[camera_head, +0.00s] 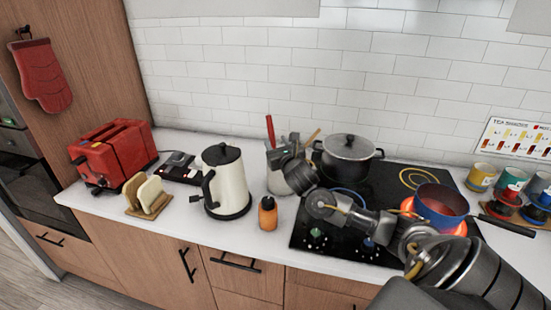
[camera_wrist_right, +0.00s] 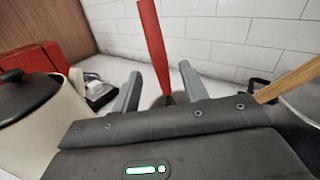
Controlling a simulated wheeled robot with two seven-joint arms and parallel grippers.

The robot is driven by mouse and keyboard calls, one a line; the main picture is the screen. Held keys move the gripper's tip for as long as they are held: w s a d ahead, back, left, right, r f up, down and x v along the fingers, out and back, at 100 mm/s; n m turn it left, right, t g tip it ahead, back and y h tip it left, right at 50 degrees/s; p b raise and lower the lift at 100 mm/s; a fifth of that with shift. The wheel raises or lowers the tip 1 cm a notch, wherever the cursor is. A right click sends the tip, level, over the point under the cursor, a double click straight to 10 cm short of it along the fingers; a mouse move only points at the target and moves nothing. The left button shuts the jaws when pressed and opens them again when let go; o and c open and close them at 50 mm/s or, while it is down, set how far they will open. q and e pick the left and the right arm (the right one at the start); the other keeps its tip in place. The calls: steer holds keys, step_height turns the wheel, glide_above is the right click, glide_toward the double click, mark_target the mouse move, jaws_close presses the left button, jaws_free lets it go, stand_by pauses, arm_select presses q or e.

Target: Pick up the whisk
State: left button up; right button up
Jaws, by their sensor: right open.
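A long red handle (camera_head: 270,130) stands up out of the light utensil holder (camera_head: 279,184). It also shows in the right wrist view (camera_wrist_right: 153,45), rising between the two grey fingers, with a dark lower end. Its working end is hidden, so I cannot tell if it is the whisk. My right gripper (camera_head: 283,143) is open over the utensil holder. In the wrist view the fingers (camera_wrist_right: 160,88) stand apart on either side of the red handle, with no clear contact. A wooden handle (camera_head: 312,136) leans out to the right. My left gripper is not in view.
A cream kettle (camera_head: 229,181) and an orange bottle (camera_head: 268,214) stand close to the holder. A lidded pot (camera_head: 347,156) and a blue-red pan (camera_head: 440,203) on a glowing burner are on the hob. A red toaster (camera_head: 113,151) is at left.

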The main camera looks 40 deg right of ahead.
mark_target(273, 136)
steer(key=shift+r, duration=0.15)
steer(key=p+x, duration=0.2)
steer(key=x, duration=0.2)
steer(key=shift+w+r+p, duration=0.2)
steer(key=shift+p, duration=0.2)
steer(key=shift+w+d+f, duration=0.1)
steer(key=shift+w+d, duration=0.05)
steer(key=shift+w, duration=0.2)
jaws_close()
